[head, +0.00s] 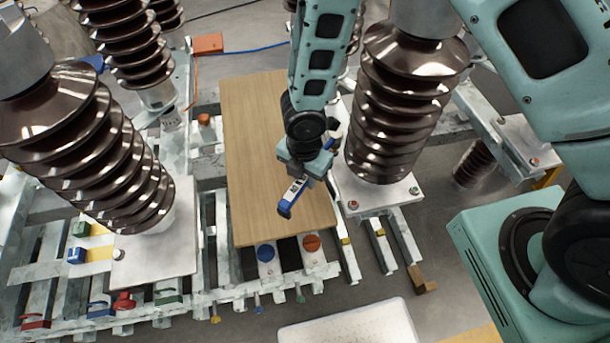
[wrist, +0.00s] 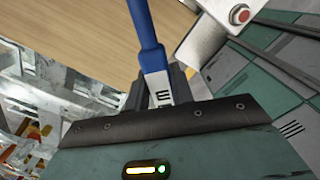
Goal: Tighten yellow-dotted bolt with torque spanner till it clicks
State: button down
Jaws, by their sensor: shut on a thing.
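My gripper (head: 302,176) is shut on the torque spanner (head: 285,207), which has a blue handle and a pale section with dark marks. The gripper hangs over the wooden board, left of the right insulator's base plate (head: 375,205). In the wrist view the spanner's blue shaft (wrist: 147,35) runs up from between the dark fingers (wrist: 180,88). The spanner's head is not clear in either view. The base plate shows a red-dotted bolt (head: 353,204) and a green-dotted bolt (head: 413,190). I cannot make out a yellow-dotted bolt; the plate's far side is hidden by the insulator and my arm.
The wooden board (head: 255,130) lies on the metal frame between brown ribbed insulators (head: 405,100). Another insulator (head: 90,150) stands close on the left. Coloured clamps and blocks (head: 78,256) sit on the left frame. A white panel (head: 348,325) is at the front.

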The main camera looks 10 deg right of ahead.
jog(key=shift+r+p, duration=1.4)
jog(key=shift+r, duration=0.55)
jog(key=shift+w+f, duration=0.1)
jog(key=shift+f, duration=0.05)
